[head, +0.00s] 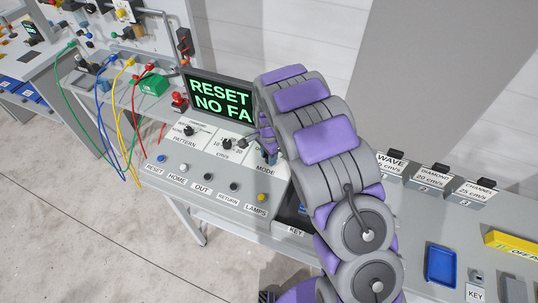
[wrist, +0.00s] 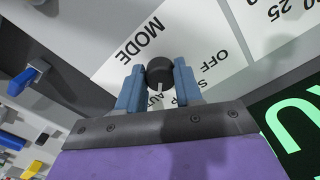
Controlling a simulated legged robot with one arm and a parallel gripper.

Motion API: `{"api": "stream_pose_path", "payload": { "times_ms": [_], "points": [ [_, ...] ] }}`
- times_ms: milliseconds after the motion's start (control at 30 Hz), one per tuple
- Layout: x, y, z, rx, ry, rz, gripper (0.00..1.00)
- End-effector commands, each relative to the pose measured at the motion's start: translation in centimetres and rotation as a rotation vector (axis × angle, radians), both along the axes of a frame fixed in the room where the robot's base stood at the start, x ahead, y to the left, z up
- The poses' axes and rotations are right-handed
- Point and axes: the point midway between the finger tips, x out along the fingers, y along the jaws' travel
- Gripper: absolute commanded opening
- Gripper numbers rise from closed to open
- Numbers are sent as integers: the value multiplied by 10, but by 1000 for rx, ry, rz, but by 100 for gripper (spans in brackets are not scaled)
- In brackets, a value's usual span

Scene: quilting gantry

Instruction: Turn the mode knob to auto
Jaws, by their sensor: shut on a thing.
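The mode knob (wrist: 158,72) is a small dark round knob on a white label plate (wrist: 205,32) in the wrist view. My gripper (wrist: 158,66) has its two blue fingers on either side of the knob, shut on it. A pale pointer mark on the knob faces toward my palm, by the partly hidden AUTO lettering. OFF is printed to the right, and another label beside AUTO is mostly covered. In the head view the MODE plate (head: 265,170) shows, but my arm hides the knob and most of my gripper.
A screen (head: 220,98) with green text stands behind the panel. Pattern (head: 189,130) and speed (head: 227,143) knobs sit left of my gripper. A row of push buttons (head: 207,178) lines the front. A red emergency button (head: 179,101) and hanging cables are further left.

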Motion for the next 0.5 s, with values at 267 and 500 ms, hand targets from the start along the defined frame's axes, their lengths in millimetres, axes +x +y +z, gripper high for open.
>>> {"api": "stream_pose_path", "payload": {
  "times_ms": [267, 500],
  "points": [
    [3, 2, 3, 3, -10, 1, 40],
    [1, 1, 2, 2, -6, 1, 60]
  ]
}}
